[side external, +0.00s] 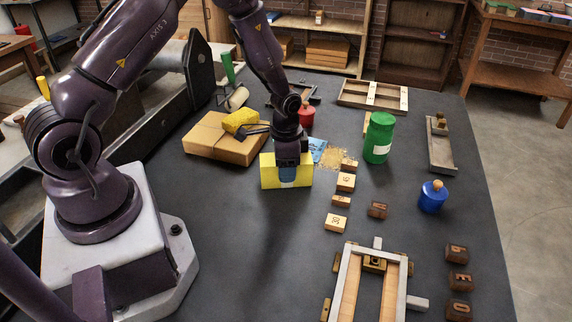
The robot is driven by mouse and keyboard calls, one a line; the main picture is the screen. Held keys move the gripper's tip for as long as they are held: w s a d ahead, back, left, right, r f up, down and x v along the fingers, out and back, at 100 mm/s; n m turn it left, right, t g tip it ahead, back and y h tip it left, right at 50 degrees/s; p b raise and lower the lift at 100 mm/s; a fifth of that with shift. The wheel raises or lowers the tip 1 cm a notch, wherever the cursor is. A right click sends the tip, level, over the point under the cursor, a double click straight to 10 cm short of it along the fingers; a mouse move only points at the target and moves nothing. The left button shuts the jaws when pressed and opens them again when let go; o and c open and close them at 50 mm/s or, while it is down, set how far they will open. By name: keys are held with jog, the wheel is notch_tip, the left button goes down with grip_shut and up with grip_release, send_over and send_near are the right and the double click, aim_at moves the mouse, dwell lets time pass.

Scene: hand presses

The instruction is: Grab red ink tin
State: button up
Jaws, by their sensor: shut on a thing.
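The red ink tin (306,117) stands on the dark table just behind my wrist, partly hidden by it. My gripper (288,174) points down in front of the tin, apart from it. It is shut on a yellow block (270,173), with one bluish finger across the block's near face. The far finger is hidden. I cannot tell whether the block rests on the table or is slightly raised.
A green jar (379,138) and a blue tin (433,197) stand to the right. Wooden letter blocks (336,222) lie between them and a wooden frame (346,292) in front. A cardboard box (226,142) with a yellow item lies left. The dark table (235,240) is clear front left.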

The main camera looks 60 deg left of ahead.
jog(key=o, duration=1.2)
jog(key=shift+f, duration=0.1)
notch_tip(320, 180, up, 12)
jog(key=shift+r, duration=0.1)
jog(key=s+d+r+n+t, duration=0.2)
jog(key=s+d+r, duration=0.2)
jog(key=s+r, duration=0.4)
jog(key=s+d+r+n+t, duration=0.2)
jog(key=s+r, duration=0.6)
jog(key=r, duration=0.4)
jog(key=d+t, duration=0.1)
jog(key=d, duration=0.1)
jog(key=shift+s+d+r, duration=0.2)
jog(key=shift+s+d, duration=0.1)
jog(key=shift+s, duration=0.1)
jog(key=shift+o, duration=0.4)
jog(key=shift+s+d+n+t, duration=0.1)
jog(key=shift+s+n+t, duration=0.2)
jog(key=shift+s, duration=0.05)
